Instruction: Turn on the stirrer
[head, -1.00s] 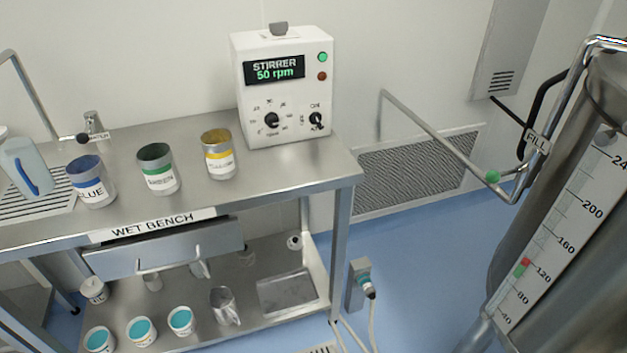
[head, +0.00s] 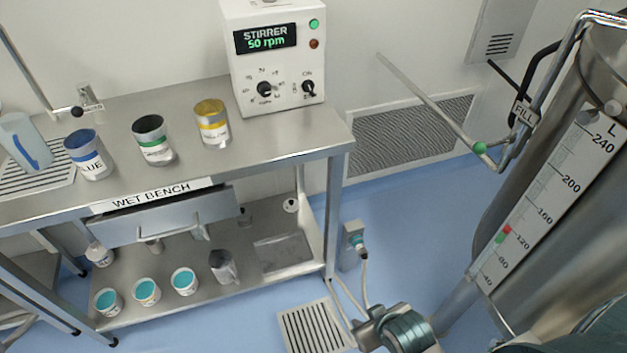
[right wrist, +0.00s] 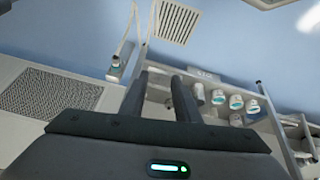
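The stirrer control box (head: 285,60) is white and stands at the back right of the steel bench in the head view; its top is cut off. A left dial (head: 265,89) and a right switch knob (head: 309,88) marked ON sit below. My left gripper is out of view.
The wet bench (head: 250,125) carries blue, green and yellow labelled cups (head: 212,122). Teal-filled pots (head: 146,291) stand on its lower shelf. A steel tank (head: 545,190) with a level scale and a pipe stands at the right. A socket (head: 352,240) with cables is beside the bench leg.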

